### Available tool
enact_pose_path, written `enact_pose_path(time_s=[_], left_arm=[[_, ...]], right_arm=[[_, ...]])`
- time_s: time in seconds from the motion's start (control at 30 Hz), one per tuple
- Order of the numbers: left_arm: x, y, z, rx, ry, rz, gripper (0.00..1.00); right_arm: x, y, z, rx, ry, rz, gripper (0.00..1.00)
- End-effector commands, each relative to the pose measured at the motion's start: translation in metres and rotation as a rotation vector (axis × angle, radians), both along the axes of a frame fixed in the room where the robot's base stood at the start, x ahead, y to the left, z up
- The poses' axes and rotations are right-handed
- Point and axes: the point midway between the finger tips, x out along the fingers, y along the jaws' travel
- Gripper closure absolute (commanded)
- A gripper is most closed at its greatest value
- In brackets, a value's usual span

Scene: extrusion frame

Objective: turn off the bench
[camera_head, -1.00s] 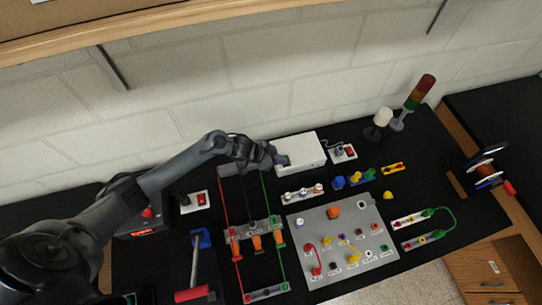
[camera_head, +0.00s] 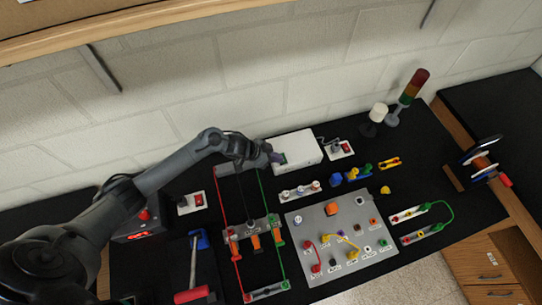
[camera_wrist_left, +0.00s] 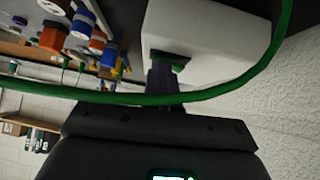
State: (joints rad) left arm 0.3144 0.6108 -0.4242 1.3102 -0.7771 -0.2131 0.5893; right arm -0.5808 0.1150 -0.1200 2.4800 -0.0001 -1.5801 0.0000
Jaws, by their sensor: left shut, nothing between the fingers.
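My left gripper (camera_head: 277,157) reaches across the bench to the front left side of a white box (camera_head: 299,147) by the wall. Its fingers are shut and empty. In the left wrist view the fingertips (camera_wrist_left: 165,68) are at a dark-framed green switch (camera_wrist_left: 172,60) on the box's face. They overlap it, and I cannot tell if they press it. A green cable (camera_wrist_left: 120,98) crosses in front of the gripper in that view. In the head view a little green of the switch shows beside the fingertips. My right gripper is not in view.
White plates with red switches (camera_head: 198,199) (camera_head: 346,148) stand left and right of the box. A black unit (camera_head: 145,226) with a red button and lit red display is at left. A grey board (camera_head: 345,240) and a stack light (camera_head: 413,88) are at right.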

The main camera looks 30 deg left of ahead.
Motion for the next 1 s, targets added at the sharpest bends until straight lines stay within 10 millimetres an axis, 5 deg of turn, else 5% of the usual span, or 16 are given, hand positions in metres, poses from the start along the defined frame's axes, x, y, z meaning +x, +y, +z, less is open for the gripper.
enact_pose_path(time_s=[0.03,0.17,0.47,1.0], left_arm=[[-0.002,0.014,-0.013,0.027,0.021,0.031,1.00],[-0.003,0.013,-0.003,0.026,0.019,0.028,1.00],[-0.004,0.005,0.045,0.004,0.008,0.000,1.00],[-0.052,0.045,0.102,0.003,0.004,-0.004,1.00]], right_arm=[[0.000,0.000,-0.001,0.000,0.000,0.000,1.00],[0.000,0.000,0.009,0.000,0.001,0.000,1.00],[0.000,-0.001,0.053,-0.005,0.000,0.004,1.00],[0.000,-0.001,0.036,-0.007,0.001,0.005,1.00]])
